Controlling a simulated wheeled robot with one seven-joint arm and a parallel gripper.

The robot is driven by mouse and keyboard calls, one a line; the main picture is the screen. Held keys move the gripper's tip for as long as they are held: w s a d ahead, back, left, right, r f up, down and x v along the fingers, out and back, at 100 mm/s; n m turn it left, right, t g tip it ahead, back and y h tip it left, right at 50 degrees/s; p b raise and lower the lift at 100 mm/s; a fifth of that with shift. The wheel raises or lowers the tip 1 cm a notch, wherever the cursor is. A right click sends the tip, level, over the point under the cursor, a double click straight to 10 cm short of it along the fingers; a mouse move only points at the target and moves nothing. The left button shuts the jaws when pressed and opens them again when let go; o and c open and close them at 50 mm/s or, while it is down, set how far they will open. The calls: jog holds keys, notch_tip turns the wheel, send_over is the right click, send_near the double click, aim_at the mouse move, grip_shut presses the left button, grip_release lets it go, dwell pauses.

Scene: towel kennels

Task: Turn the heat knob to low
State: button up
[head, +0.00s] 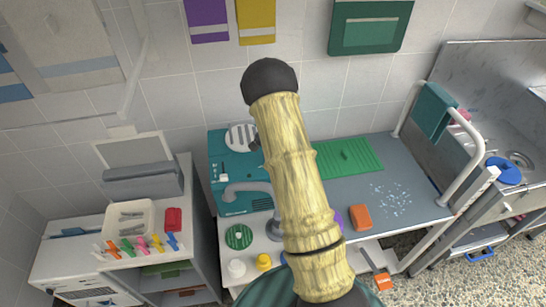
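A teal unit (228,165) stands against the tiled wall, left of my arm. It has a round grey-and-white striped disc (241,138) on top and small pale marks or controls (222,178) on its front. I cannot tell which of these, if any, is the heat knob, or where it is set. My bamboo-patterned arm with its black rounded end crosses the middle of the view and hides the unit's right side. A small dark piece shows beside the arm near the disc, too unclear to name. I cannot make out my gripper or its fingers.
A grey curved spout (245,187) stands before the unit. The grey counter (385,225) at right holds a green ribbed mat (348,156) and an orange block (361,217). A white bin (130,217) with coloured clips stands at left. A white rail (474,170) edges the counter's right end.

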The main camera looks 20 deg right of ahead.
jog(key=shift+m, duration=0.3)
jog(key=o, duration=1)
jog(key=shift+r, duration=0.1)
notch_tip(320, 180, up, 17)
jog(key=b, duration=0.2)
jog(key=shift+r, duration=0.15)
jog(key=s+a+n+t, duration=0.1)
jog(key=s+a+n, duration=0.4)
jog(key=s, duration=0.7)
jog(key=s+a+f+n+t, duration=0.1)
jog(key=s+a+n, duration=0.5)
jog(key=s, duration=0.6)
jog(key=shift+s+a+f+t, duration=0.15)
jog(key=shift+a+f+t, duration=0.15)
jog(key=shift+a, duration=0.2)
